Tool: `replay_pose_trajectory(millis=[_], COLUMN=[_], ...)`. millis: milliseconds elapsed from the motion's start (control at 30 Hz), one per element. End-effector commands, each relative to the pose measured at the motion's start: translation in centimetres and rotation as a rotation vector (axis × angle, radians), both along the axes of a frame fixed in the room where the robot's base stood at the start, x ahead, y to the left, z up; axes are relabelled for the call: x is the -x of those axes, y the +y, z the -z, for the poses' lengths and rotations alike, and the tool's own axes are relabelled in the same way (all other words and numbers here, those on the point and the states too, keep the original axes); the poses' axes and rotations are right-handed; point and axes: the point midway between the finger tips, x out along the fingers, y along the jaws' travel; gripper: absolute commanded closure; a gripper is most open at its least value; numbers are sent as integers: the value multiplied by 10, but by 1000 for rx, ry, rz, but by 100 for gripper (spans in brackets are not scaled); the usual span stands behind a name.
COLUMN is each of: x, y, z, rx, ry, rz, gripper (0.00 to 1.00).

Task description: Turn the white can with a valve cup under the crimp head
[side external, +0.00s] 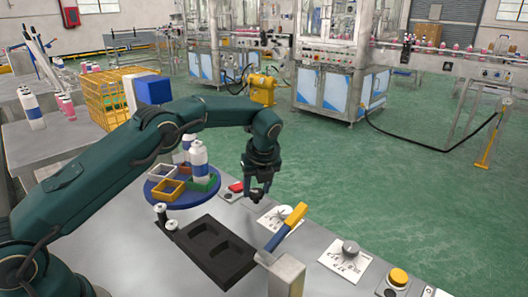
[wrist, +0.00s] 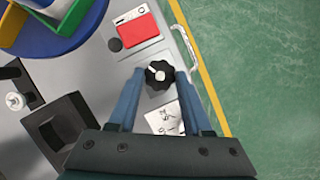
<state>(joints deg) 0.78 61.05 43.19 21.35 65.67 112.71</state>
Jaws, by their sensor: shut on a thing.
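My gripper (side external: 257,196) is low over the bench, at the right of a round blue turntable (side external: 157,196). In the wrist view my gripper (wrist: 159,80) is shut on a black fluted knob (wrist: 159,73) with a white pointer mark, its blue fingers on either side. A white can with a blue band (side external: 198,158) stands upright on the turntable among small coloured bins, with another can partly behind it. I cannot tell which can has a valve cup. The turntable's edge shows at the wrist view's upper left (wrist: 85,42). I cannot make out the crimp head.
A red switch (wrist: 139,30) lies close beside the knob. A black recessed tray (side external: 214,250), a yellow-and-blue lever (side external: 286,228), a silver dial (side external: 350,247) and a yellow button (side external: 398,277) occupy the bench front. Green floor lies beyond the bench edge.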

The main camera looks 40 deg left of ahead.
Motion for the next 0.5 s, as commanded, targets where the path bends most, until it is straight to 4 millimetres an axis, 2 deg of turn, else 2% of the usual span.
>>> replay_pose_trajectory(millis=[500], x=[-1], y=[0], z=[-1], rx=[-1], ry=[0], rz=[-101], gripper=[100])
